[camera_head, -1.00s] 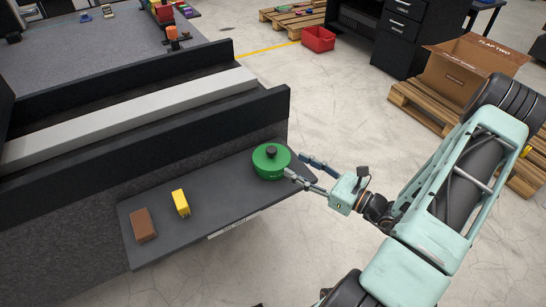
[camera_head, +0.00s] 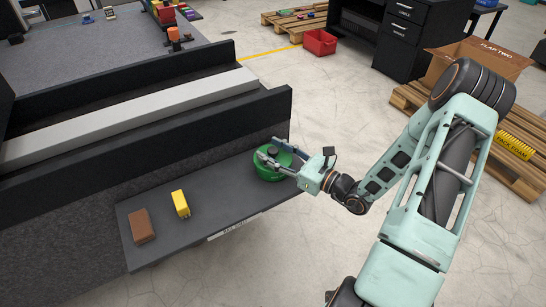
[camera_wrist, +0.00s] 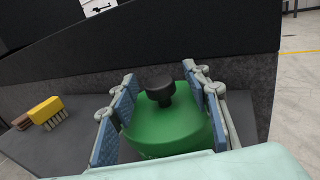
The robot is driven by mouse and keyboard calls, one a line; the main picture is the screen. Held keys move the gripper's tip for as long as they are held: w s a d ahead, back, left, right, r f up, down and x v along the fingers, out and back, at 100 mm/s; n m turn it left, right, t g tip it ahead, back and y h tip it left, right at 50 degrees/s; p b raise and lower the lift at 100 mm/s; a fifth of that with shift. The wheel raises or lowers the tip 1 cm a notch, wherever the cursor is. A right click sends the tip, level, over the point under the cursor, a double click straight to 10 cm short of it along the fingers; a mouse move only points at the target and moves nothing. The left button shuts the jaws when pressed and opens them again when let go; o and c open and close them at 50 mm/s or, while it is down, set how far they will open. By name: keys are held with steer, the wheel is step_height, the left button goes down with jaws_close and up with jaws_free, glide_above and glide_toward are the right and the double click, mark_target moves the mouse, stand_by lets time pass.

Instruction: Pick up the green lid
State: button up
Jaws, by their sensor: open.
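The green lid (camera_wrist: 165,125) has a black knob (camera_wrist: 160,91) on top and sits on the dark shelf, toward its right end. In the head view the lid (camera_head: 268,175) is partly hidden by my gripper (camera_head: 271,153). In the wrist view my gripper (camera_wrist: 160,105) is open, with one blue-padded finger on each side of the lid and knob. I cannot tell whether the pads touch the lid. Whether a pot lies under the lid is not clear.
A yellow brush-like block (camera_head: 181,203) and a brown block (camera_head: 142,226) lie on the left part of the shelf (camera_head: 215,205). A dark wall (camera_head: 240,120) rises directly behind the shelf. Open floor (camera_head: 330,100) lies right of the shelf.

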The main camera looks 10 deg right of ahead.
steer(key=shift+c, duration=0.7)
steer(key=c, duration=1)
steer(key=shift+r, duration=0.1)
